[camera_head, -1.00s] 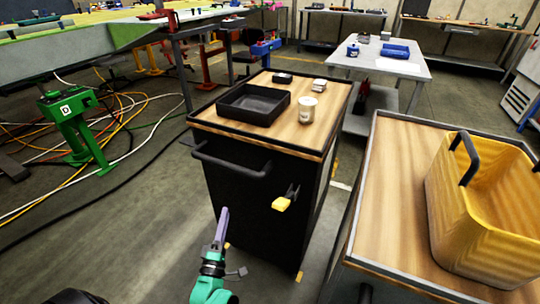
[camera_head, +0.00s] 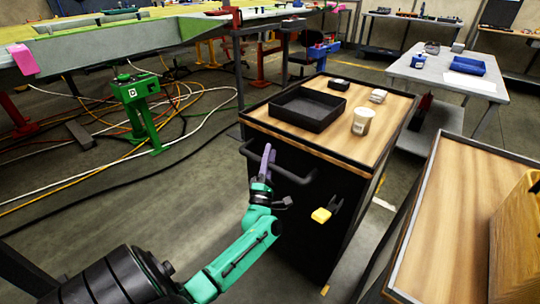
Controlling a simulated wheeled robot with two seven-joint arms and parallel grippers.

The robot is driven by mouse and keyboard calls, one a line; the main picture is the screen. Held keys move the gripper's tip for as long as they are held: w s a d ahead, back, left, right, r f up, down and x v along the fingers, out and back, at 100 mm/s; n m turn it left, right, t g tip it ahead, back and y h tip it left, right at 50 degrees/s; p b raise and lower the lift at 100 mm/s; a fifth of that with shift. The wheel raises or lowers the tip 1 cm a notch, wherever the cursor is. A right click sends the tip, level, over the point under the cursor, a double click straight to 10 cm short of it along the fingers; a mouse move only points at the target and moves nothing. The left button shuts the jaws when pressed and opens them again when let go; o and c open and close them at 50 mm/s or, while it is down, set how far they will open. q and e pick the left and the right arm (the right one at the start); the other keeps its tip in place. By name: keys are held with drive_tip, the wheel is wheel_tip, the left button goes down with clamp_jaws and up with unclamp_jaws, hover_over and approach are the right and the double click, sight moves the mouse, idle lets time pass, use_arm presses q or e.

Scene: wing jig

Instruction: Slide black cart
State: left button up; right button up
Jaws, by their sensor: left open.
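The black cart (camera_head: 300,218) stands in the middle of the view, with a wooden top and a black bar handle (camera_head: 290,179) on its near side. A yellow tag or lock (camera_head: 321,215) hangs on its front. My left gripper (camera_head: 268,160), with purple fingers and a teal wrist, is at the left part of the handle. It is open, and its fingers overlap the bar in the view. I cannot tell whether they touch it. My right gripper is not in view.
On the cart top are a black tray (camera_head: 307,110), a white cup (camera_head: 362,121) and small items.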

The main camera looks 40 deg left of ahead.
use_arm(q)
clamp_jaws()
idle(1.4)
